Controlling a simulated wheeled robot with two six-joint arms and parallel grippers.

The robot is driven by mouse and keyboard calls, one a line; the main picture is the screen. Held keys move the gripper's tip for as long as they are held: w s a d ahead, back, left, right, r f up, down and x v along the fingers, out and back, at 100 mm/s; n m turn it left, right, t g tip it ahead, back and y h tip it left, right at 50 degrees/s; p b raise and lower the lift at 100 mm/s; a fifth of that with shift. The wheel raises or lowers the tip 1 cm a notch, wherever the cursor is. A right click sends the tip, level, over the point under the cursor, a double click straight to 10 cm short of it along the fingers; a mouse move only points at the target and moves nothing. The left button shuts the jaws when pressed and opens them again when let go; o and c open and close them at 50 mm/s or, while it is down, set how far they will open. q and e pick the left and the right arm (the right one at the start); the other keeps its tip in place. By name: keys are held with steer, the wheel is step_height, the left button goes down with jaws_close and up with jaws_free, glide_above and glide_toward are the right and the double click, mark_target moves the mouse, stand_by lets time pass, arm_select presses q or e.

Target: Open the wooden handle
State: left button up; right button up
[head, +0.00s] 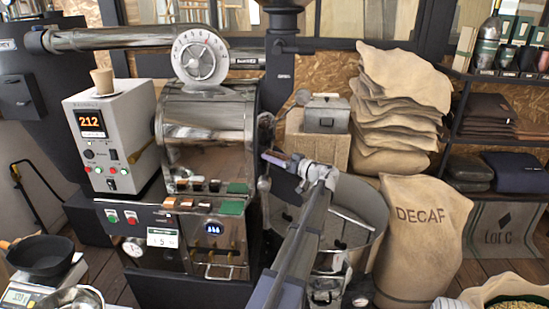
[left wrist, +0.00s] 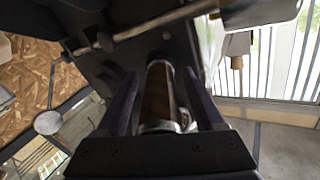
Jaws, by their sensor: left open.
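The wooden handle (left wrist: 158,92) shows in the left wrist view as a dark brown cylinder with metal at both ends. It lies lengthwise between the two fingers of my left gripper (left wrist: 160,105), with a gap visible on each side. In the head view my left gripper (head: 273,159) is at the right side of the roaster (head: 207,115), open, its fingers pointing left. I cannot make out the wooden handle clearly in the head view, where the gripper and machine parts crowd that spot. My right gripper is not in view.
A metal rod (left wrist: 150,25) crosses above the handle in the left wrist view, and a round metal knob (left wrist: 47,122) is at left. A grey control box (head: 112,140) stands left of the roaster. A round metal bin (head: 350,225) and DECAF sack (head: 415,250) stand right of my arm.

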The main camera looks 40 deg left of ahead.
arm_select(q)
jaws_close()
stand_by(0.5)
stand_by(0.8)
